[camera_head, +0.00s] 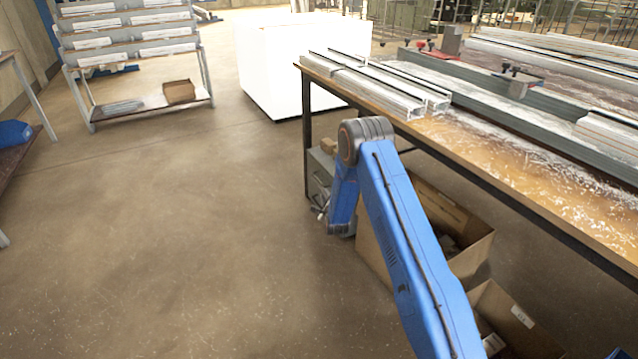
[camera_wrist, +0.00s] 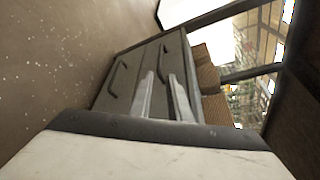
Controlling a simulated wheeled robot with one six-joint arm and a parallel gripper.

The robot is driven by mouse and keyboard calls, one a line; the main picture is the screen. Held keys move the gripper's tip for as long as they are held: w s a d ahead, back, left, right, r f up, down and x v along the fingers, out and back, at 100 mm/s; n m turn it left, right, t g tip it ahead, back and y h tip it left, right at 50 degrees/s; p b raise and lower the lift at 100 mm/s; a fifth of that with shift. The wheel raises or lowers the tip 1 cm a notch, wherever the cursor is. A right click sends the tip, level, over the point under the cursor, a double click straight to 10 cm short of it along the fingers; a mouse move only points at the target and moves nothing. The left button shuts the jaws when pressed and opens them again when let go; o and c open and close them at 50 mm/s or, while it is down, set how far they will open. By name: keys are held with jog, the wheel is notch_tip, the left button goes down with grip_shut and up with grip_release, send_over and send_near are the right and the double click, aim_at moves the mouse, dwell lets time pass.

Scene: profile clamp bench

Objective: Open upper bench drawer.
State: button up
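The grey drawer cabinet (camera_head: 320,172) stands under the near left end of the bench, partly hidden by my blue arm. In the wrist view it shows tilted, with two drawer fronts and dark bar handles. The lower drawer (camera_wrist: 122,78) is on the left of that picture, and the upper drawer (camera_wrist: 157,57) is on the right, towards the bench. Both look closed. My gripper (camera_wrist: 160,76) is at the upper drawer's front, its two pale fingers apart, with the dark upper handle (camera_wrist: 180,98) close by them. I cannot tell whether they touch it. In the head view my gripper (camera_head: 320,209) is small beside the cabinet.
The bench top (camera_head: 520,160) overhangs the cabinet and carries metal profiles (camera_head: 375,85). Cardboard boxes (camera_head: 470,255) stand under the bench, right of the cabinet. A white block (camera_head: 290,65) stands behind. The floor left of the cabinet is clear up to a shelf rack (camera_head: 135,50).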

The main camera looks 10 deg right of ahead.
aim_at(319, 181)
jog(key=x, duration=1.7)
jog(key=shift+w, duration=0.2)
grip_shut()
